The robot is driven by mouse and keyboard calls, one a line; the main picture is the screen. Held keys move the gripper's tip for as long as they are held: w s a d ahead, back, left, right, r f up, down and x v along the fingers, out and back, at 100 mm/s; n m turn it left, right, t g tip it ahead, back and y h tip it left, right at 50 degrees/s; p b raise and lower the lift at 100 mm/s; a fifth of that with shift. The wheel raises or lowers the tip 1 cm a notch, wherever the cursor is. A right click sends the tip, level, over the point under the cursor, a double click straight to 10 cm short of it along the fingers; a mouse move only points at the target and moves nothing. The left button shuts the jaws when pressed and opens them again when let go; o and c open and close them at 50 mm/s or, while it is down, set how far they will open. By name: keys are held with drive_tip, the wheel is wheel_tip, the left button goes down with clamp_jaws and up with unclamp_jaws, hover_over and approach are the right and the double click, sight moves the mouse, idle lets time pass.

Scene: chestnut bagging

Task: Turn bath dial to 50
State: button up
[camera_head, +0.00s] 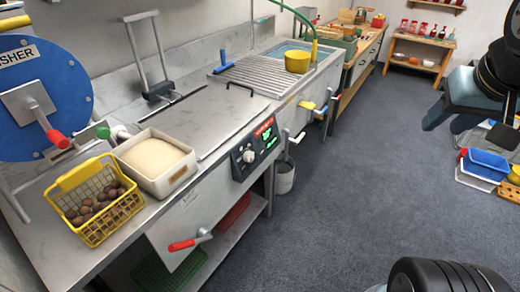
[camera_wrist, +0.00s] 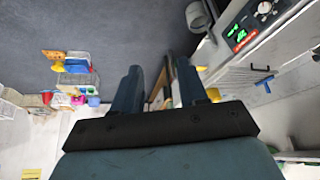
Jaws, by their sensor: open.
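The bath dial (camera_head: 249,156) is a round knob on the dark control panel on the front of the metal counter in the head view. A green lit display (camera_head: 266,135) and a red label sit beside it; I cannot read the number. The dial also shows at the top right of the wrist view (camera_wrist: 265,9), with the panel's green display (camera_wrist: 240,36). My gripper (camera_wrist: 161,82) is open and empty, its two dark fingers apart, and away from the dial. In the head view my arm is at the right edge, over the floor; its fingertips are not clear there.
A yellow basket of chestnuts (camera_head: 121,218) and a cream-filled tray (camera_head: 181,178) stand on the counter's near end. A red-handled lever (camera_head: 190,242) sticks out from the front. Blue and white trays (camera_head: 487,165) lie at right. The carpet between is clear.

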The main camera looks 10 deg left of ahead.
drive_tip(key=shift+o, duration=1.4)
drive_tip(key=shift+w, duration=0.2)
drive_tip(key=shift+o, duration=1.1)
drive_tip(key=shift+n+h, duration=0.4)
drive_tip(key=shift+n, duration=0.5)
drive_tip(key=w, duration=0.1)
drive_tip(key=w+f, duration=0.1)
drive_tip(key=w, duration=0.1)
drive_tip(key=w+d, duration=0.1)
drive_tip(key=w, duration=0.1)
drive_tip(key=shift+w+f, duration=0.2)
drive_tip(key=shift+f, duration=0.15)
drive_tip(key=w+a+f+n+t+y, duration=0.1)
drive_tip(key=w+a+f+n, duration=0.2)
drive_tip(key=w+f+n, duration=0.35)
drive_tip(key=w+a+f+n+t+y, duration=0.1)
drive_tip(key=w+a+f+n, duration=0.25)
drive_tip(key=w+f, duration=0.6)
drive_tip(key=n+g+y, duration=0.3)
drive_tip(key=n+y, duration=0.8)
drive_tip(key=y, duration=0.2)
approach(251, 157)
drive_tip(key=x, duration=0.8)
drive_tip(key=shift+w+a, duration=0.1)
